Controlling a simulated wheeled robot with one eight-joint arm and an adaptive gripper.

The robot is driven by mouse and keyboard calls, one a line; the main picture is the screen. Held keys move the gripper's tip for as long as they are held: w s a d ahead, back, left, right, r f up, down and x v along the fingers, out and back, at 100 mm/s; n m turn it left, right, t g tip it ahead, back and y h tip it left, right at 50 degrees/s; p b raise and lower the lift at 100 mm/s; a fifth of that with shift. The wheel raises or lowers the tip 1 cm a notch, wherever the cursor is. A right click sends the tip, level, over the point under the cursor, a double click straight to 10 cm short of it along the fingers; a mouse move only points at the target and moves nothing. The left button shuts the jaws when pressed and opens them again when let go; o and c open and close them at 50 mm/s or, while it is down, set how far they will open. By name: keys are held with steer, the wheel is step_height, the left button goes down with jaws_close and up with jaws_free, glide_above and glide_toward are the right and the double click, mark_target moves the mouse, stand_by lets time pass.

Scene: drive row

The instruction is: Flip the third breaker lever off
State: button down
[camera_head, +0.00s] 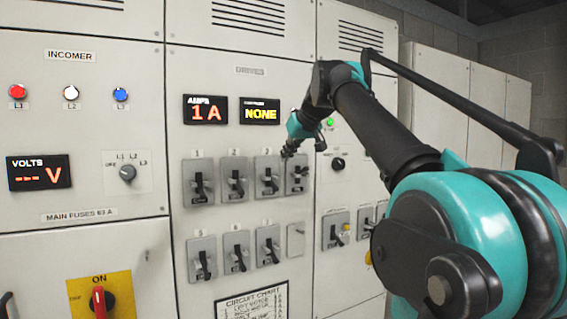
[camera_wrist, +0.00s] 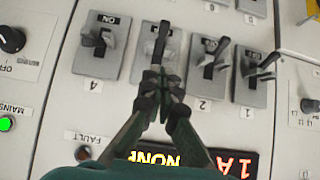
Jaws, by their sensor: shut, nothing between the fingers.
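The third breaker is a grey plate with a dark lever (camera_head: 269,184) in the upper row of the drives panel. It also shows upside down in the wrist view, where its lever (camera_wrist: 160,42) points up, toward the ON label. My gripper (camera_wrist: 157,76) is shut and empty, with its fingertips over the third breaker's lower part in that picture; I cannot tell whether they touch. In the head view my gripper (camera_head: 286,153) is at the top edge of the plates, between the third and fourth breakers.
The fourth breaker (camera_wrist: 97,47) is close beside, its lever set differently from the third's. The second breaker (camera_wrist: 209,72) is on the other side. A lower row of breakers (camera_head: 235,252) sits below. Lit displays (camera_head: 206,109) are above. A yellow switch plate (camera_head: 97,300) is lower left.

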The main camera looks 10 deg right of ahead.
steer(key=s+d+r, duration=0.2)
steer(key=s, duration=0.4)
steer(key=shift+r, duration=0.15)
step_height(320, 180, down, 30)
steer(key=m+g+h, duration=0.1)
steer(key=g, duration=0.2)
steer(key=s+f+m, duration=0.1)
steer(key=s+f, duration=0.5)
steer(key=f, duration=0.3)
steer(key=s+f+g+h, duration=0.1)
steer(key=s+f, duration=0.6)
steer(key=f, duration=0.3)
steer(key=s+d+f+m+g+h, duration=0.1)
steer(key=s+f, duration=0.5)
steer(key=f, duration=0.3)
steer(key=shift+s+f+m, duration=0.3)
steer(key=shift+f, duration=0.05)
